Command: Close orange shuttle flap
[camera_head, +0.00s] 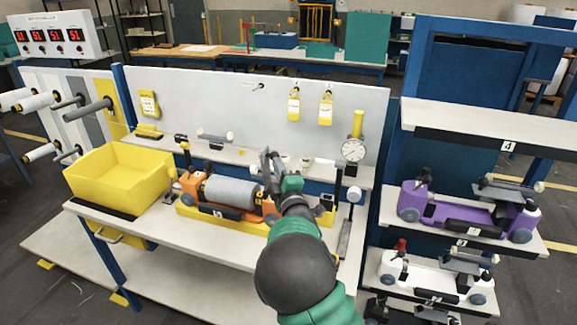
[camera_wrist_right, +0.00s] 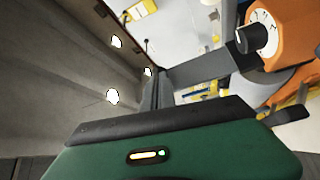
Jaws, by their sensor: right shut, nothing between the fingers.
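The orange shuttle (camera_head: 186,187) rests in a yellow holder on the white workbench, with a grey roll (camera_head: 230,193) lying in it. My right gripper (camera_head: 267,163) is at the shuttle's right end, above the roll, its fingers shut and empty. Its arm hides part of that end. In the right wrist view, the shuttle's orange end (camera_wrist_right: 296,38) with a black knob (camera_wrist_right: 252,38) shows at upper right. A grey bar (camera_wrist_right: 205,70) reaches left from it. I cannot clearly tell the flap's edges or its angle from the gripper. My left gripper is not in view.
A yellow bin (camera_head: 120,178) stands left of the shuttle. A dial gauge (camera_head: 354,150) on a stand is to the right. A rack at right holds a purple shuttle (camera_head: 463,212) and a white shuttle (camera_head: 425,276). The bench front left of my arm is clear.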

